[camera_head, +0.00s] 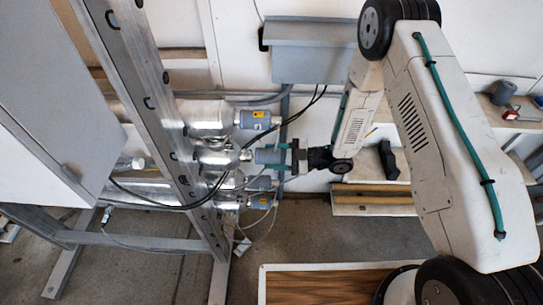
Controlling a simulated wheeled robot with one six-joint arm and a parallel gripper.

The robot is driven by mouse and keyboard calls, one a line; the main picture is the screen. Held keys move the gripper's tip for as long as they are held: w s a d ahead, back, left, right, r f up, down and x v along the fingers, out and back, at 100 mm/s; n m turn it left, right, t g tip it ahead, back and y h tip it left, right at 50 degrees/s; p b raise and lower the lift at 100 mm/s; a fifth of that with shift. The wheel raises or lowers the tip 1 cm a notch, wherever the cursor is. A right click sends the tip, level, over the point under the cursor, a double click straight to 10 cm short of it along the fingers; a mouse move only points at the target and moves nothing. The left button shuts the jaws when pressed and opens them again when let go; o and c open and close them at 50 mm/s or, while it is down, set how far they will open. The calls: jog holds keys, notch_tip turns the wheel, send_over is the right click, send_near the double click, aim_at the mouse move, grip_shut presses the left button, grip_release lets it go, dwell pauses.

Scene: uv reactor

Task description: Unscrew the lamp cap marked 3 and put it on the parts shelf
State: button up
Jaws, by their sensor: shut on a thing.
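My gripper (284,156) is shut on a grey lamp cap (267,156) in the middle of the view. The cap lies level, in line with the end of a shiny steel reactor tube (218,157). Whether its thread is still engaged cannot be told. Its number cannot be read. Other grey caps with yellow labels sit on tube ends, one above (255,119) and others below (261,202). A shelf (512,122) at the right, against the wall, holds a grey cylinder (503,92) and a red padlock-like item (511,112). No readable label names it the parts shelf.
Black cables (215,190) hang across the tubes, close to the held cap. A slanted metal frame (168,125) stands left of the caps. A grey wall box (312,50) is above. A lower ledge with wooden planks (372,198) lies behind my arm. A wood-topped surface (325,287) is in front.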

jog(key=d, duration=0.7)
jog(key=shift+s, duration=0.15)
dwell(0.7)
jog(key=w+d+r+m+t+h, duration=0.4)
jog(key=w+d+m+t+h, duration=0.3)
jog(key=w+m+t, duration=0.55)
jog(key=s+d+r+m+t+h, duration=0.2)
jog(key=d+r+m+t+h, duration=0.3)
jog(key=d+r+h, duration=0.5)
jog(key=s+d+f+h, duration=0.1)
jog(key=s+f, duration=0.4)
jog(key=f, duration=0.3)
jog(key=shift+d+f, duration=0.3)
jog(key=shift+d, duration=0.1)
